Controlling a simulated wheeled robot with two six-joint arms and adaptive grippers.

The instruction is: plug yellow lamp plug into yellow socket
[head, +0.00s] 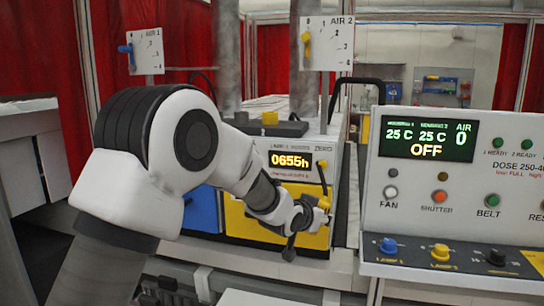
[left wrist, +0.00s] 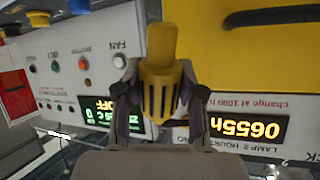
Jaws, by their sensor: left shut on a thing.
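My left gripper (head: 306,214) is shut on the yellow lamp plug (left wrist: 160,88), in front of the yellow lamp panel (head: 262,226). In the left wrist view the plug's slotted body sits between the two fingers, with its rounded yellow end pointing up the picture. In the head view the plug is small and partly hidden by the gripper. A yellow block (head: 270,118) sits on a dark bar on top of the machine. I cannot make out the yellow socket for certain. My right gripper is not in view.
The lamp hours display (head: 291,160) reads 0655h. A blue panel (head: 203,210) lies left of the yellow one. The control console (head: 455,185) with buttons and knobs stands close on the right. A black handle (head: 357,82) stands behind the gripper.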

